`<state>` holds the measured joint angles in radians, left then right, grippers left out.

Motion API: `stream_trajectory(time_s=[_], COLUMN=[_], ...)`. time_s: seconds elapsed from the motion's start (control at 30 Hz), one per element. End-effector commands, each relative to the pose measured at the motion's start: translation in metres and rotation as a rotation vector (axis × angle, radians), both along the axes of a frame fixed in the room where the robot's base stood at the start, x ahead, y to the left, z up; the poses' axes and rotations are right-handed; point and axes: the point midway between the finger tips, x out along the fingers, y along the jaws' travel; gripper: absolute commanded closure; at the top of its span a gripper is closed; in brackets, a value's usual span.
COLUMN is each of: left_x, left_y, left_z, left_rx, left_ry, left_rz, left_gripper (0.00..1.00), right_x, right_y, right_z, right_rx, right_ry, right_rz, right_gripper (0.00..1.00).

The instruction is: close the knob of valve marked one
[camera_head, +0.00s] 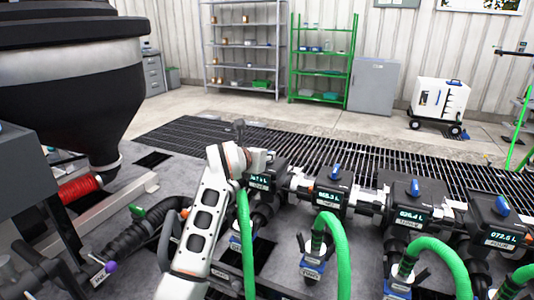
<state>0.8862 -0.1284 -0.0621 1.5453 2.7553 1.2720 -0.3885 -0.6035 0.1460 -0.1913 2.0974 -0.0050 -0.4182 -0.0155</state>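The valve unit marked one (260,182) is the leftmost of a row of black metering units with lit displays. Its display is partly covered and its knob is hidden behind my gripper and wrist. My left arm, white with dark windows, rises from the bottom of the view. Its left gripper (256,158) is at the top of this valve unit, over where the knob would be. The fingers are too small and covered to tell whether they are open, shut or touching the knob. My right gripper is not in view.
Units two (327,196), three (409,205) and four (495,226) stand to the right, each with a blue knob on top. Green hoses (335,240) arch in front of them. A large black hopper (75,100) stands at the left. Floor grating lies behind the row.

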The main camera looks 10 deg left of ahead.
Motion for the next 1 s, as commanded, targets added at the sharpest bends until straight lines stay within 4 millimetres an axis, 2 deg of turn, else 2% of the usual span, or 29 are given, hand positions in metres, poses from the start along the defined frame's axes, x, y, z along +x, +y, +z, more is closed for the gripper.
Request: stream_trajectory(time_s=[0.03,0.3,0.5,0.73,0.77,0.83,0.87,1.0], left_x=[0.008,0.040,0.048,0.049,0.049,0.049,0.048,0.048], left_y=[-0.001,-0.005,-0.006,-0.006,-0.006,-0.006,-0.006,-0.006], left_z=[-0.009,-0.020,-0.020,-0.019,-0.019,-0.019,-0.019,-0.019], left_rx=[0.001,0.000,-0.001,-0.001,-0.001,-0.001,-0.001,0.000], left_ry=[0.005,0.002,-0.002,-0.003,-0.003,-0.003,-0.003,-0.002], left_rz=[0.000,0.000,0.001,0.001,0.001,0.001,0.001,0.001], left_gripper=[0.73,0.73,0.73,0.73,0.78,0.96,1.00,1.00], right_x=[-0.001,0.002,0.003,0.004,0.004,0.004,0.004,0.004], right_y=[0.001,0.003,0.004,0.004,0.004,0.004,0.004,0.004], right_z=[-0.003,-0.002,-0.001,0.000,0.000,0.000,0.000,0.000], right_rx=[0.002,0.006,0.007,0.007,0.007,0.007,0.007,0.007], right_ry=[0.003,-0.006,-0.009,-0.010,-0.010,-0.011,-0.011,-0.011], right_rz=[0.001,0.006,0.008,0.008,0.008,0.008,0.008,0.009], right_gripper=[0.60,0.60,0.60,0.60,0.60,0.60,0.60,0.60])
